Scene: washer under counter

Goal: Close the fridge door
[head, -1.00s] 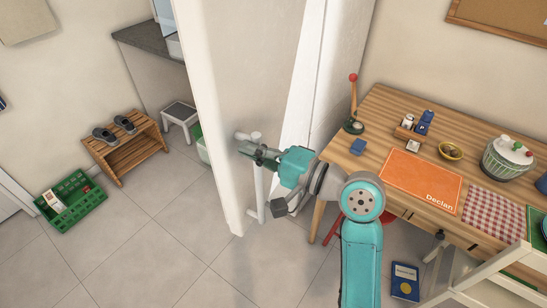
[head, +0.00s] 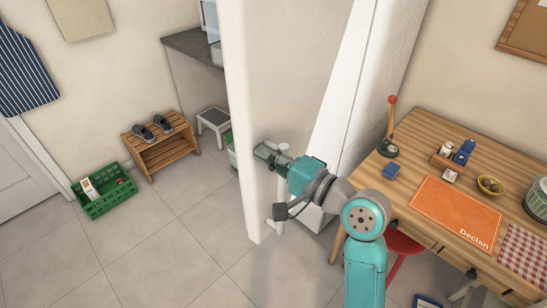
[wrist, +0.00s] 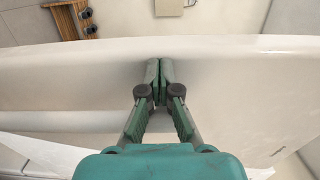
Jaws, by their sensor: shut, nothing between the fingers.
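The fridge door (head: 290,70) is a tall white panel standing open in the middle of the head view. Its long front edge faces left. A white vertical handle (head: 282,185) shows on the door near my gripper. My gripper (head: 262,153) is shut and empty, with its fingers in front of the door's face beside the handle. In the wrist view the shut fingertips (wrist: 159,68) point at the pale door surface (wrist: 75,70); I cannot tell whether they touch it. The rest of the fridge (head: 392,100) is a pale upright side right of the door.
A wooden desk (head: 430,155) with a red stool (head: 400,243) under it stands right of the fridge. A shoe rack (head: 162,147) and a green crate (head: 105,192) are at the left wall. The tiled floor (head: 140,260) at front left is clear.

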